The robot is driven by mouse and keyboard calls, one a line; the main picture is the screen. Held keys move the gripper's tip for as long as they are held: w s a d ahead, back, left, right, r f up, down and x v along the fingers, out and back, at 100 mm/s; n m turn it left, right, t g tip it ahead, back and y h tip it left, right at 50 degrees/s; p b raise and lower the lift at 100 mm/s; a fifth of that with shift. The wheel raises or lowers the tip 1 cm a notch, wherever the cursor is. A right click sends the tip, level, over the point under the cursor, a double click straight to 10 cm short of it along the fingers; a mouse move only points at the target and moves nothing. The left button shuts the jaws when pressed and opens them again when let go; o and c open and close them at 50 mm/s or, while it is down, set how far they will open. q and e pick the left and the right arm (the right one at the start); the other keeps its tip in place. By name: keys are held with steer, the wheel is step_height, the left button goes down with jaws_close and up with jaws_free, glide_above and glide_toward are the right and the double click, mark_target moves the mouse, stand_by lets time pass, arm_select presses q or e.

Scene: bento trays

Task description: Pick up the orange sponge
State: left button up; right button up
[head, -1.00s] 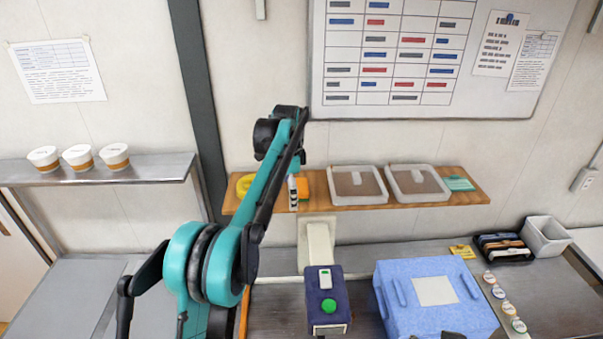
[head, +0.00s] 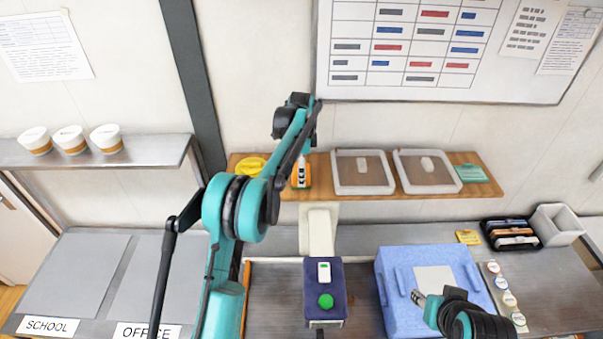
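The orange sponge (head: 308,181) lies on the wooden wall shelf (head: 400,192), between a yellow item and the clear-lidded boxes. It is partly hidden behind my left gripper (head: 301,182). The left gripper points down from the raised teal arm, right at the sponge in this view. Its fingers are too small to tell whether they are open or touch the sponge. My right gripper (head: 419,298) is low at the right, over the blue box, well away from the sponge. Its finger state is unclear.
A yellow item (head: 251,166) sits left of the sponge. Two lidded boxes (head: 362,187) (head: 427,188) and a green item (head: 470,173) sit to its right. Below are a blue box (head: 395,305), a dark block with a green button (head: 324,314), and a black tray (head: 490,232).

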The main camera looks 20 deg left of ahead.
arm_select(q)
steer(key=shift+s+f, duration=0.1)
steer(key=shift+f, duration=0.15)
steer(key=shift+s, duration=0.3)
steer(key=shift+w, duration=0.2)
steer(key=c, duration=0.9)
steer(key=shift+s, duration=0.1)
arm_select(e)
steer(key=shift+s+r, duration=0.1)
steer(key=shift+s, duration=0.2)
arm_select(q)
steer(key=shift+r, duration=0.5)
step_height(320, 180, up, 2)
steer(key=shift+r+b, duration=0.25)
steer(key=shift+b, duration=0.3)
steer(key=d+r+b, duration=0.1)
steer(key=d+r, duration=0.6)
steer(key=d, duration=0.4)
steer(key=shift+d+r, duration=0.25)
steer(key=shift+d, duration=0.1)
arm_select(e)
step_height(320, 180, down, 2)
steer(key=shift+f, duration=0.1)
